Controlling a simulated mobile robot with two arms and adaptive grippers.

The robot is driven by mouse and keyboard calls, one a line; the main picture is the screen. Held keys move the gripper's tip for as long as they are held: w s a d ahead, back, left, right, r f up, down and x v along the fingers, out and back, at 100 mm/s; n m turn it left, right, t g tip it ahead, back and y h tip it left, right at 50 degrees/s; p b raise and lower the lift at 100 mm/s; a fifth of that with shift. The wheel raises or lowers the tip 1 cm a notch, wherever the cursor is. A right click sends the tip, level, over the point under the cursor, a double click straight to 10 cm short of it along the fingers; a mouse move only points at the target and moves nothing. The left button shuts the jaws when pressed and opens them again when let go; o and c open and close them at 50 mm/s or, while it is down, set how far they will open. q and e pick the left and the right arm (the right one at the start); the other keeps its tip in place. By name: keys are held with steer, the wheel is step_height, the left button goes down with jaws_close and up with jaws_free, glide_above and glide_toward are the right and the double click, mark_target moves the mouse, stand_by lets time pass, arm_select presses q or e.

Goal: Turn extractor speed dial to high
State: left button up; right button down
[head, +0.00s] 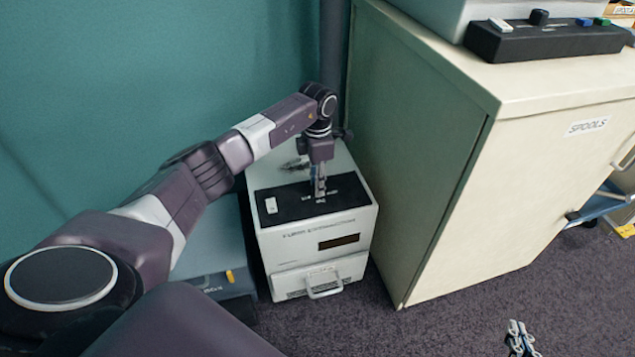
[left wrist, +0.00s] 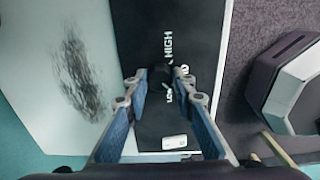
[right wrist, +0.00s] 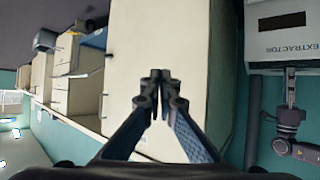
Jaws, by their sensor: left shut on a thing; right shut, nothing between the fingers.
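The fume extractor (head: 318,242) is a white box on the floor with a black top panel (head: 345,187). My left gripper (head: 319,190) reaches down onto this panel from above and is shut on the speed dial. In the left wrist view the dark dial (left wrist: 162,76) is between the fingertips, among the LOW and HIGH labels. Its pointer is too hidden to read. A white switch (head: 271,205) is on the same panel. My right gripper (head: 520,337) is shut and empty, over the floor at the lower right, away from the extractor.
A cream cabinet labelled SPOOLS (head: 470,190) stands close to the right of the extractor. A black control box (head: 545,40) lies on it. A teal wall (head: 150,80) is behind at left. A grey case (head: 215,255) is left of the extractor. Carpet (head: 440,320) in front is clear.

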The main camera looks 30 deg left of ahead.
arm_select(q)
jaws_close()
